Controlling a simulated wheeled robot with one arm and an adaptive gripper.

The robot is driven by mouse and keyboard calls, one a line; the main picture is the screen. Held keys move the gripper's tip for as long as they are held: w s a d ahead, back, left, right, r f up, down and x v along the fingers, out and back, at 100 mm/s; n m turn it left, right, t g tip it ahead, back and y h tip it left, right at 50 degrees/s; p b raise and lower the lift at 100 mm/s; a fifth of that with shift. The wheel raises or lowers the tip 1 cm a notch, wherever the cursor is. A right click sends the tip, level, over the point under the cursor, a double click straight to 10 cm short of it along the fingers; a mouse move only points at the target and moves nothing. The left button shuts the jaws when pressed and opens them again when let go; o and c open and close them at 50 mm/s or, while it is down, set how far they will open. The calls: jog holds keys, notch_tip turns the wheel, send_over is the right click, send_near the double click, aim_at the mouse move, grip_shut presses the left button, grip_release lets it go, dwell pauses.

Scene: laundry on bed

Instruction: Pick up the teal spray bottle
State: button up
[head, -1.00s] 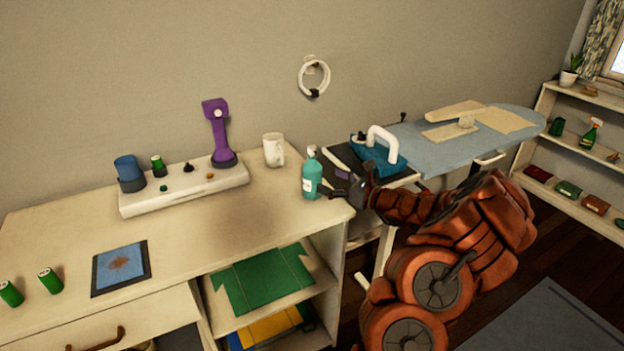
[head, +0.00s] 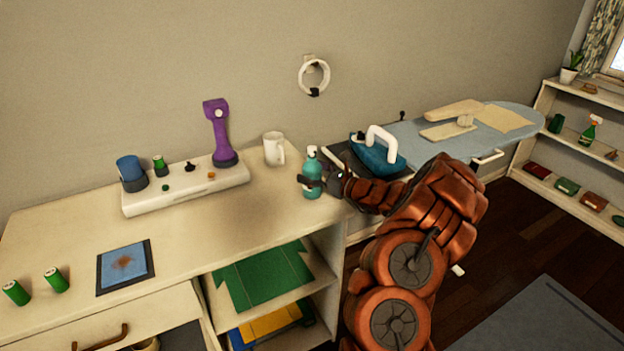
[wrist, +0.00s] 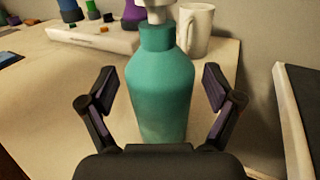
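The teal spray bottle (head: 312,178) stands upright near the right end of the cabinet top in the head view. In the wrist view the teal spray bottle (wrist: 162,92) fills the middle, its white nozzle cut off at the top edge. My gripper (head: 312,182) reaches in from the right at the bottle's body. In the wrist view my gripper (wrist: 160,88) is open, with one finger on each side of the bottle. A gap shows between each finger and the bottle.
A white mug (head: 274,149) stands just behind the bottle. A white charging base (head: 200,193) with a purple device (head: 219,130) is to the left. A teal iron (head: 377,155) sits on the ironing board (head: 420,140) to the right.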

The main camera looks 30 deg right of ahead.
jog(key=c, duration=1.3)
jog(key=shift+c, duration=0.5)
jog(key=shift+r, duration=0.1)
